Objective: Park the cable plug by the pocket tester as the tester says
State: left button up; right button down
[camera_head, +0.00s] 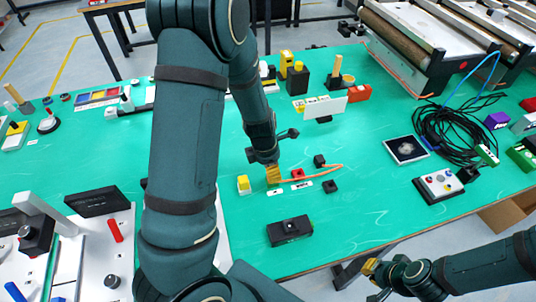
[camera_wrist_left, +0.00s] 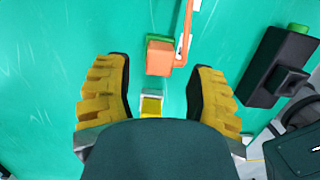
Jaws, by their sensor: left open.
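An orange plug (camera_wrist_left: 160,57) lies on the green mat in the left wrist view, with a small green piece at its far side. Its orange cable (camera_head: 325,171) curves right in the head view. My left gripper (camera_head: 273,175) is open; in the wrist view its yellow fingers (camera_wrist_left: 155,97) stand wide apart, with the plug just ahead of the gap, not gripped. The black pocket tester (camera_head: 290,230) lies nearer the front; in the wrist view the tester (camera_wrist_left: 270,75) shows a green part at its far end. My right gripper (camera_head: 371,268) is beyond the front edge; its opening is unclear.
A yellow-topped block (camera_head: 243,184) stands left of my left gripper. White label strips (camera_head: 302,185), a red block (camera_head: 298,174) and small black blocks (camera_head: 330,186) lie close by. Farther right are a black tile (camera_head: 406,149), a button box (camera_head: 438,186) and coiled black cable (camera_head: 450,125).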

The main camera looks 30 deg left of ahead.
pick_arm(q)
notch_tip(320, 180, up, 7)
jog(key=shift+s+a+r, duration=0.15)
jog(key=shift+s+a, duration=0.2)
jog(key=shift+s, duration=0.05)
dwell(0.4)
